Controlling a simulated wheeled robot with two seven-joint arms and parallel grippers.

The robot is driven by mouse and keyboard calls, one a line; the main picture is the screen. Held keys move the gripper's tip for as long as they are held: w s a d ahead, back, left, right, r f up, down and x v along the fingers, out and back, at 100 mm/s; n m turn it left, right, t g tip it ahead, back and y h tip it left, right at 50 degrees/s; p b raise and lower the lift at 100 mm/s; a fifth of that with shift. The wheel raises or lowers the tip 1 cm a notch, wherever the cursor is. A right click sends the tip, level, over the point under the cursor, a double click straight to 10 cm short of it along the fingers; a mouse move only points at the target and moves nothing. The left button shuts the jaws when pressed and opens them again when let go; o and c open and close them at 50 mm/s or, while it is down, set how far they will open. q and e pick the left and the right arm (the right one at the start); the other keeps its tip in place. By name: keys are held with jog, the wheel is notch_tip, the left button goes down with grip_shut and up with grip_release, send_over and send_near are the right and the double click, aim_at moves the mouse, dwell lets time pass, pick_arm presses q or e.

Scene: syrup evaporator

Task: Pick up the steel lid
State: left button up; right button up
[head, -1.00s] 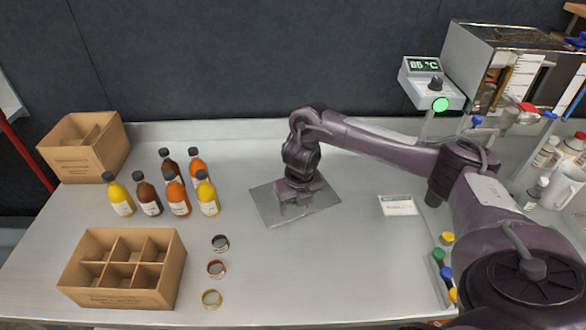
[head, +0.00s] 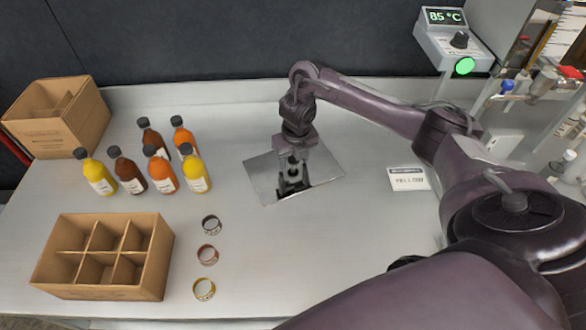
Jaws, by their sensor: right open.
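The steel lid (head: 326,168) is a flat, shiny rectangular plate on the counter near the middle of the head view. My right gripper (head: 293,184) points down over the lid, with its jaws open. The fingers and a dark reflection cover the lid's middle, so I cannot tell whether the fingertips touch it or whether a handle is between them. My left gripper is not in view.
Several sauce bottles (head: 160,171) stand left of the lid, with a divided carton (head: 100,292) in front and another box (head: 60,135) behind. Three rings (head: 207,254) lie front-left of the lid. A card reading YELLOW (head: 409,179) and a temperature display unit (head: 455,45) are to the right.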

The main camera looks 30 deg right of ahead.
jog(key=shift+f, duration=0.4)
grip_shut()
jog(key=shift+r, duration=0.1)
jog(key=shift+w+r, duration=0.1)
